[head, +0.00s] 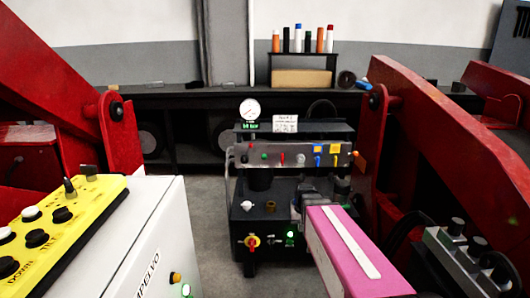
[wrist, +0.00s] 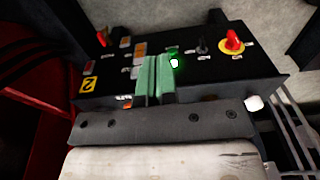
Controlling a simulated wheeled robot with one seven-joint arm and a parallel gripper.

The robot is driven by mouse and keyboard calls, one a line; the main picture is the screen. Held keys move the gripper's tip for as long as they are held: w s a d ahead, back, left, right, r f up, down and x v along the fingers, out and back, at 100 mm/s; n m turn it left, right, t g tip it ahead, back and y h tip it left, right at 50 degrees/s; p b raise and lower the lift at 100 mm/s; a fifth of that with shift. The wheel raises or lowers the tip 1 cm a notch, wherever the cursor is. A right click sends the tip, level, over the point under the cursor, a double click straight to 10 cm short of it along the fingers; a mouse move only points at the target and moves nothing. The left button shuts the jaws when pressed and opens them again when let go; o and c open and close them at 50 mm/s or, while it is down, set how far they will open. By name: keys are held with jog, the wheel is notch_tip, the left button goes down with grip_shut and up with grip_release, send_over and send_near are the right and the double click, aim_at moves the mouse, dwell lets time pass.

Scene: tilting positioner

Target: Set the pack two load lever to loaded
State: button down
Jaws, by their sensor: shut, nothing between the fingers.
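The hydraulic pack (head: 262,215) stands ahead of me in the head view, black, with a grey bar (head: 248,155) of small levers across it. In the wrist view a black panel with a yellow "2" plate (wrist: 87,85) fills the upper middle. A red-orange lever (wrist: 103,37) stands at its left end. I cannot read which lever is the load lever. My gripper (wrist: 153,80), with green fingers, is shut and empty in front of this panel.
A red-and-yellow rotary switch (wrist: 232,43), a black toggle (wrist: 201,46) and a lit green lamp (wrist: 174,62) are on the panel. Red machine arms (head: 430,150) flank the pack. A white cabinet with a yellow control box (head: 85,215) stands at left. Bare floor (head: 205,220) shows between.

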jog(key=w+a+r+t, duration=0.1)
jog(key=w+a+r, duration=0.2)
jog(key=w+r, duration=0.55)
jog(key=w+a+r, duration=0.3)
jog(key=w+r, duration=0.3)
jog(key=w, duration=0.5)
jog(key=w+a+r, duration=0.3)
jog(key=w+r, duration=0.3)
jog(key=r, duration=0.4)
jog(key=w+a+r+t, duration=0.1)
jog(key=w+a+r, duration=0.3)
jog(key=w+r, duration=0.3)
notch_tip(320, 180, up, 3)
jog(key=shift+y, duration=0.3)
jog(key=shift+f, duration=0.1)
send_over(264, 157)
jog(key=w, duration=0.2)
jog(key=f, duration=1.2)
jog(key=shift+s+d, duration=0.25)
jog(key=shift+d, duration=0.15)
jog(key=shift+a+f, duration=0.1)
jog(key=shift+f, duration=0.65)
jog(key=shift+s+f, duration=0.1)
jog(key=shift+s, duration=0.1)
